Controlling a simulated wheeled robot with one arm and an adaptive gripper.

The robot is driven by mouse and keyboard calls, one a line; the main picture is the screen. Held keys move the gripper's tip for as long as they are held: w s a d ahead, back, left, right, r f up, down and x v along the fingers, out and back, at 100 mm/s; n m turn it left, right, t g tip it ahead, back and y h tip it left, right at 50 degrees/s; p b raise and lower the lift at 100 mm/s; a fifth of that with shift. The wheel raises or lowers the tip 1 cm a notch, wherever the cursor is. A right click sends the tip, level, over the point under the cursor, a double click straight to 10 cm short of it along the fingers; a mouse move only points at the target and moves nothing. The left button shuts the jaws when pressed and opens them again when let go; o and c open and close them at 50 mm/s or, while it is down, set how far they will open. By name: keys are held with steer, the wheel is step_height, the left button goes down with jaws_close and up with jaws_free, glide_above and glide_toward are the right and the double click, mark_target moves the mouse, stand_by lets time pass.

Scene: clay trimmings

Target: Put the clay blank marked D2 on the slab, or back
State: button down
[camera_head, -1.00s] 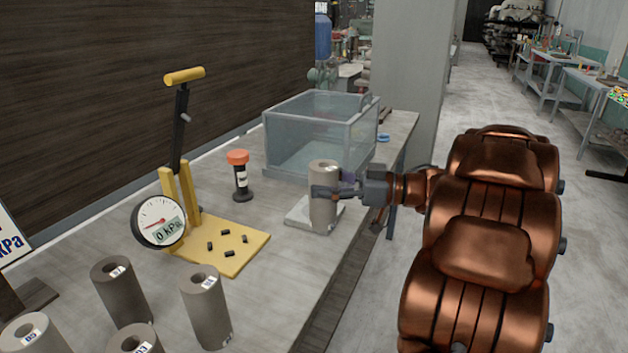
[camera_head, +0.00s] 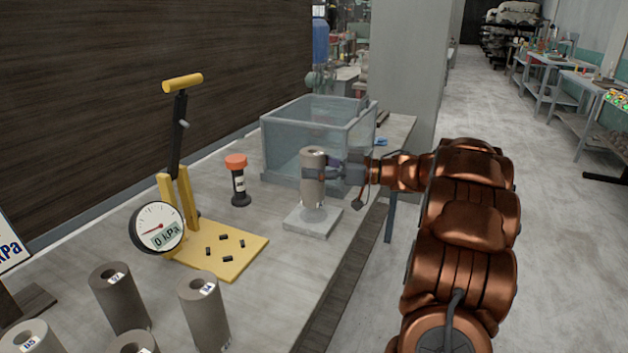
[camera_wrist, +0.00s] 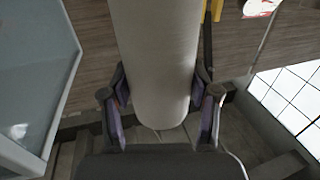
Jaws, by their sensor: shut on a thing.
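A grey hollow clay cylinder (camera_head: 312,190) is held upright by my gripper (camera_head: 320,172), above the slab. It also fills the middle of the wrist view (camera_wrist: 157,50), with my gripper's fingers (camera_wrist: 160,98) shut on both sides of it. No mark shows on its visible side, so I cannot tell whether it is D2. The pale square slab (camera_head: 312,222) lies on the bench under the cylinder, with a gap between them and nothing on its visible top.
Several similar marked cylinders (camera_head: 117,300) stand at the front left. A yellow pump stand (camera_head: 235,262) with a gauge (camera_head: 158,228) is left of the slab. A black orange-capped bottle (camera_head: 239,187) stands behind-left. A clear tank (camera_head: 285,150) is close behind the held cylinder.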

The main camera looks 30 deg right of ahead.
steer(key=shift+f, duration=1.7)
steer(key=shift+f, duration=0.15)
steer(key=shift+c, duration=1.3)
jaws_free()
steer(key=shift+s, duration=0.1)
steer(key=v, duration=1.2)
